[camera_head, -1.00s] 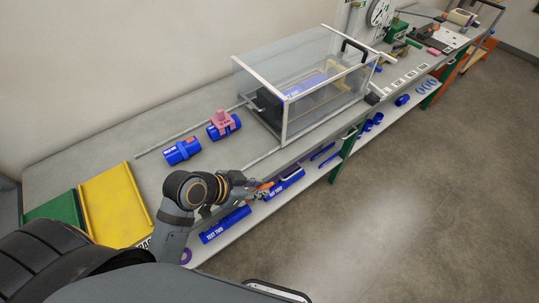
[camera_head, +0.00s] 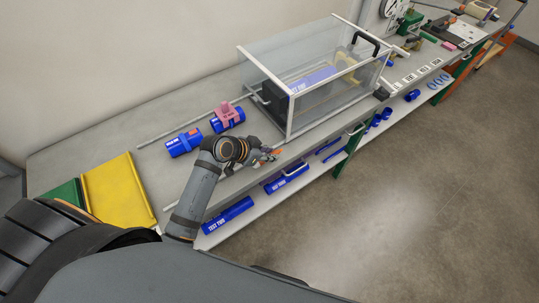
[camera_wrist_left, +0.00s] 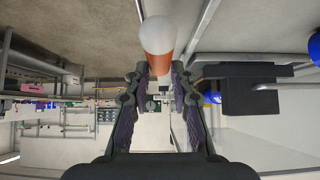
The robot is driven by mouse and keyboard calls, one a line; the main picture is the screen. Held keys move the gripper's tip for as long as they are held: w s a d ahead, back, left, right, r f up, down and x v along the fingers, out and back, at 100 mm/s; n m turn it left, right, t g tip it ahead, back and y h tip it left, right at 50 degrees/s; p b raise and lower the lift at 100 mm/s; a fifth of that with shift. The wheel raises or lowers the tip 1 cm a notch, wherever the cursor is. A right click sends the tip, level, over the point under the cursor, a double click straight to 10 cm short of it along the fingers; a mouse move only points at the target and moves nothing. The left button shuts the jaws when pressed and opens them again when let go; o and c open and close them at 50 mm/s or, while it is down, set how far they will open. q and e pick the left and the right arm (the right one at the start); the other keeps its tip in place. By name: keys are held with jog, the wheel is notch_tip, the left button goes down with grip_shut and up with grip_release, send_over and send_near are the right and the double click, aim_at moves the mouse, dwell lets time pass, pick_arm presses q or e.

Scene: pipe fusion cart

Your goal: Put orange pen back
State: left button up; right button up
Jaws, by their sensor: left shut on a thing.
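My left gripper (camera_head: 270,155) is over the front edge of the bench, in front of the clear box. In the left wrist view my left gripper (camera_wrist_left: 160,80) is shut on the orange pen (camera_wrist_left: 160,63), which has a pale, whitish end facing the camera. The pen sticks up beyond the fingertips. In the head view only a small orange bit of the pen (camera_head: 277,151) shows at the fingertips. My right gripper is in neither view.
A clear box (camera_head: 310,102) with a light frame stands on the bench. Two blue pipe pieces, one with a pink clamp (camera_head: 226,110), lie left of it. Yellow (camera_head: 118,190) and green (camera_head: 66,194) trays are at the left. Blue pipes (camera_head: 229,215) lie on the lower shelf.

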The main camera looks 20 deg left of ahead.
pick_arm(q)
jog(key=shift+w+f, duration=0.45)
jog(key=shift+f, duration=0.1)
jog(key=shift+w+f, duration=0.3)
jog(key=shift+w+a+f, duration=0.1)
jog(key=shift+w+f, duration=0.1)
jog(key=shift+f, duration=0.1)
notch_tip(320, 180, down, 2)
jog(key=shift+s+f+p, duration=0.1)
jog(key=shift+f+p, duration=0.1)
jog(key=shift+p, duration=0.6)
jog(key=shift+f, duration=0.3)
jog(key=o, duration=0.6)
jog(key=shift+o, duration=0.2)
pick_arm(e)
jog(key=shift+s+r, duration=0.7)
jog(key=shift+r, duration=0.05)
